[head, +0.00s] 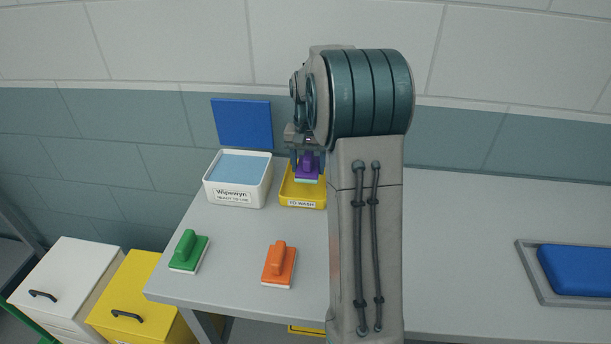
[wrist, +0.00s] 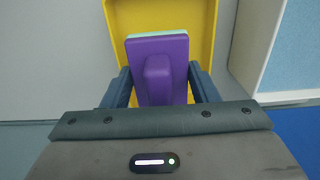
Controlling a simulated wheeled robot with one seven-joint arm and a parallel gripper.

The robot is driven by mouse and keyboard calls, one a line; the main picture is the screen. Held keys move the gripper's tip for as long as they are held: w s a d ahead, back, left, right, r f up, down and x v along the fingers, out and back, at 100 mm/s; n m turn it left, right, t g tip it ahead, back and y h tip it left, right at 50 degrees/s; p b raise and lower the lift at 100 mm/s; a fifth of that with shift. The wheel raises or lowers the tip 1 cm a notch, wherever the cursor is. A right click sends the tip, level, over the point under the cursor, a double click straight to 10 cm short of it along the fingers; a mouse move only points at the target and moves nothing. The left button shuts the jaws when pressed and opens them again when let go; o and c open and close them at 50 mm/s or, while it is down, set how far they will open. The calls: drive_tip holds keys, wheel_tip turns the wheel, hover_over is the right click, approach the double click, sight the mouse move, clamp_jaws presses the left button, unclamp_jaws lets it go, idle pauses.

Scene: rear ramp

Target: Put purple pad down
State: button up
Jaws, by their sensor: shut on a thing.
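The purple pad (head: 307,167) has a raised handle and a pale underside. My gripper (head: 306,152) is shut on it, over the yellow tray labelled "TO WASH" (head: 302,204). In the wrist view the purple pad (wrist: 158,68) sits between the fingers of my gripper (wrist: 160,82), with the yellow tray (wrist: 204,22) behind it. I cannot tell whether the pad touches the tray floor. My arm hides the tray's right side in the head view.
A white tub (head: 240,196) labelled "Wipewyn READY TO USE" stands just left of the yellow tray. A green pad (head: 188,252) and an orange pad (head: 279,264) lie nearer on the grey table (head: 225,268). A blue panel (head: 243,122) is behind.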

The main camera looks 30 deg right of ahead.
sight(306, 186)
drive_tip(key=shift+w+a+f, duration=0.1)
drive_tip(key=shift+a+f, duration=0.15)
drive_tip(key=shift+a, duration=0.05)
drive_tip(key=shift+f, duration=1.95)
drive_tip(key=shift+f, duration=0.15)
drive_tip(key=o, duration=1)
